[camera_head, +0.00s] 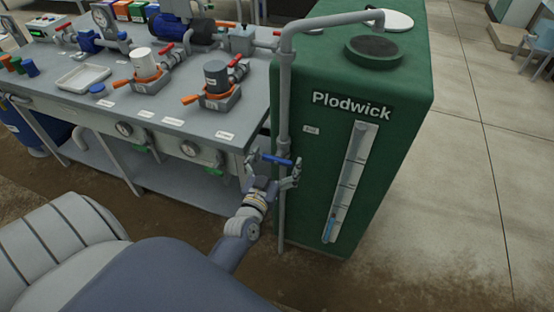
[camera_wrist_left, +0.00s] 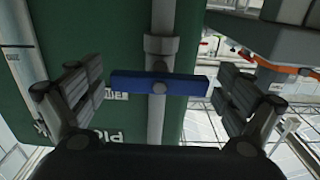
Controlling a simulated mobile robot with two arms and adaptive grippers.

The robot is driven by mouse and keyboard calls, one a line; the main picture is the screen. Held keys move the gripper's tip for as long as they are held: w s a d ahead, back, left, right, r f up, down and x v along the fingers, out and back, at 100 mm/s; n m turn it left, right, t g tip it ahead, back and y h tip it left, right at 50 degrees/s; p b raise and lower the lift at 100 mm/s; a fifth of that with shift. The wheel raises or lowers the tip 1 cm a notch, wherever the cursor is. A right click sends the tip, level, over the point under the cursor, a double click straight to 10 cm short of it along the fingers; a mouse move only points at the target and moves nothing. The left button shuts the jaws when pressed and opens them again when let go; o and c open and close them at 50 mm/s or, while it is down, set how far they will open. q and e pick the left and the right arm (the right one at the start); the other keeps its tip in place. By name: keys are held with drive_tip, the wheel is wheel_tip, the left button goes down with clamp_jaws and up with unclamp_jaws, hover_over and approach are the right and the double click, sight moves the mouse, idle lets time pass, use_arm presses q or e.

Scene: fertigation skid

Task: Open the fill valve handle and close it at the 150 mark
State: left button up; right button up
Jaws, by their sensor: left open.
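The fill valve handle is a blue lever (camera_head: 277,160) on the grey vertical pipe (camera_head: 284,100) in front of the green tank (camera_head: 400,115). In the left wrist view the lever (camera_wrist_left: 160,84) lies across the pipe (camera_wrist_left: 158,125). My left gripper (camera_head: 273,170) is open, with its fingers on either side of the lever; I see no contact. It also shows in the left wrist view (camera_wrist_left: 158,90). The sight gauge (camera_head: 350,180) on the tank front shows blue liquid only near its bottom. Its numbers are too small to read. My right gripper is not in view.
A grey skid table (camera_head: 160,110) with pumps, valves with red handles and a white tray (camera_head: 83,77) stands left of the tank. The concrete floor (camera_head: 480,200) right of the tank is clear. A blue chair (camera_head: 540,45) stands at the far right.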

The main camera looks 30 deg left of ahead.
use_arm(q)
drive_tip(key=c, duration=1.1)
drive_tip(key=shift+o, duration=0.2)
drive_tip(key=shift+r+n, duration=0.1)
drive_tip(key=shift+n, duration=0.2)
drive_tip(key=shift+n+p, duration=0.45)
drive_tip(key=shift+n, duration=0.45)
drive_tip(key=n, duration=0.2)
drive_tip(key=shift+n, duration=0.4)
drive_tip(key=n, duration=0.3)
drive_tip(key=shift+p, duration=0.35)
drive_tip(key=shift+a+n, duration=0.1)
drive_tip(key=shift+n, duration=1.6)
